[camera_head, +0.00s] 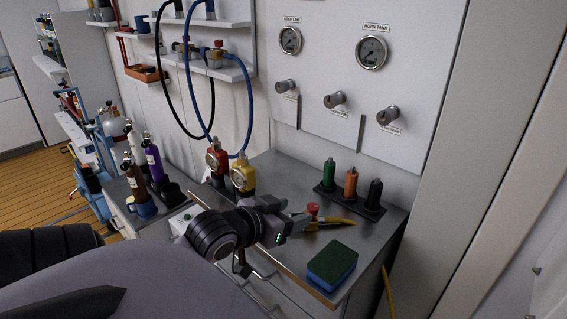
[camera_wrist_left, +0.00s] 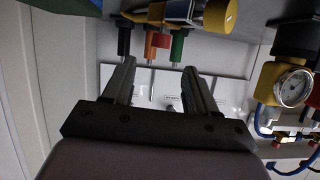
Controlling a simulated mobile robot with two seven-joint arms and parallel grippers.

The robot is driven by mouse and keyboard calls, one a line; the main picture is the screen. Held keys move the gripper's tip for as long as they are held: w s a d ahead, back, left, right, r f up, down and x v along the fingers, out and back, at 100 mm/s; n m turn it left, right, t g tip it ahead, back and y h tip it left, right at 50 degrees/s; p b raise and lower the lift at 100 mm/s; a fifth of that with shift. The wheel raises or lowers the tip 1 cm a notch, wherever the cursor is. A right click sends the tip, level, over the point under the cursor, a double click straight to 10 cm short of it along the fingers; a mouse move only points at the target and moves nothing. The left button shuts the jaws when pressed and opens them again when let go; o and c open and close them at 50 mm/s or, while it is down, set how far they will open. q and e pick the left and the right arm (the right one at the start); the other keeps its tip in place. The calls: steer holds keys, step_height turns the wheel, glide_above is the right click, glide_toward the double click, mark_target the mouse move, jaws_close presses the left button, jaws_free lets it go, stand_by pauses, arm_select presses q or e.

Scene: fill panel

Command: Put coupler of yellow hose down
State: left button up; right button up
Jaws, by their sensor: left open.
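The coupler of the yellow hose (camera_head: 313,208), with a red knob, lies on the steel worktop in the head view. A metal fitting (camera_wrist_left: 180,11) with a yellow end, probably the coupler, shows past the fingers at the top. My right gripper is not in view.
On the steel worktop (camera_head: 375,222), green, orange and black bottles (camera_head: 350,184) stand at the back. A green-and-blue sponge (camera_head: 332,264) lies at the front. Red and yellow gauges (camera_head: 242,175) stand behind my gripper. The gauge panel (camera_head: 345,100) rises behind.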

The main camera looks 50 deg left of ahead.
arm_select(q)
steer(key=shift+v, duration=0.95)
steer(key=shift+s, duration=0.1)
